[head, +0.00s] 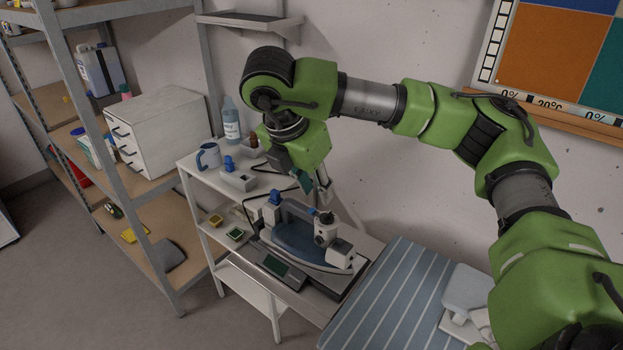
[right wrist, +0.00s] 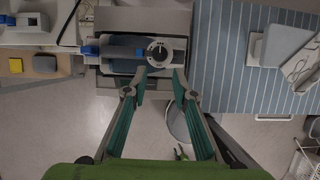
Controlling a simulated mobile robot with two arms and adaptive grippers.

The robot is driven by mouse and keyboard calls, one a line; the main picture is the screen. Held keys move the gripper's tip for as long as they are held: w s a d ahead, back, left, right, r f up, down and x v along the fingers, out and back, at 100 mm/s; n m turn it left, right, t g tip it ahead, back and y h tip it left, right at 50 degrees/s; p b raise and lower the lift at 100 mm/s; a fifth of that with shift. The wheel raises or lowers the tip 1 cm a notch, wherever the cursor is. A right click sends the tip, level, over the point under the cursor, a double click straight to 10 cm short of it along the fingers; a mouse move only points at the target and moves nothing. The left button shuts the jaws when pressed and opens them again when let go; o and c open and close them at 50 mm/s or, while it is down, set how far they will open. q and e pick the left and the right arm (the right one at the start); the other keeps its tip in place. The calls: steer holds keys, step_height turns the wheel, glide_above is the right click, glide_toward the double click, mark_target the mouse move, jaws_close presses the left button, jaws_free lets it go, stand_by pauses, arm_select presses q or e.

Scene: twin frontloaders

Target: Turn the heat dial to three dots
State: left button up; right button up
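A steam iron (head: 293,238) with a blue body and a grey handle rests on a dark stand beside the striped ironing board. Its heat dial, a dark round knob in a white housing, shows in the right wrist view (right wrist: 158,51); a pale mark on it appears to point to the top of that picture, but the dots are too small to read. My right gripper (right wrist: 160,76) is open and empty, its two fingertips just short of the dial and apart from it. In the head view the right gripper (head: 314,188) hangs above the iron. My left gripper is not in view.
A white side shelf behind left holds a mug (head: 208,156) and a spray bottle (head: 231,120). A metal shelf rack (head: 165,255) stands at far left.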

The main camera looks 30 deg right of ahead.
steer(key=shift+v, duration=1.3)
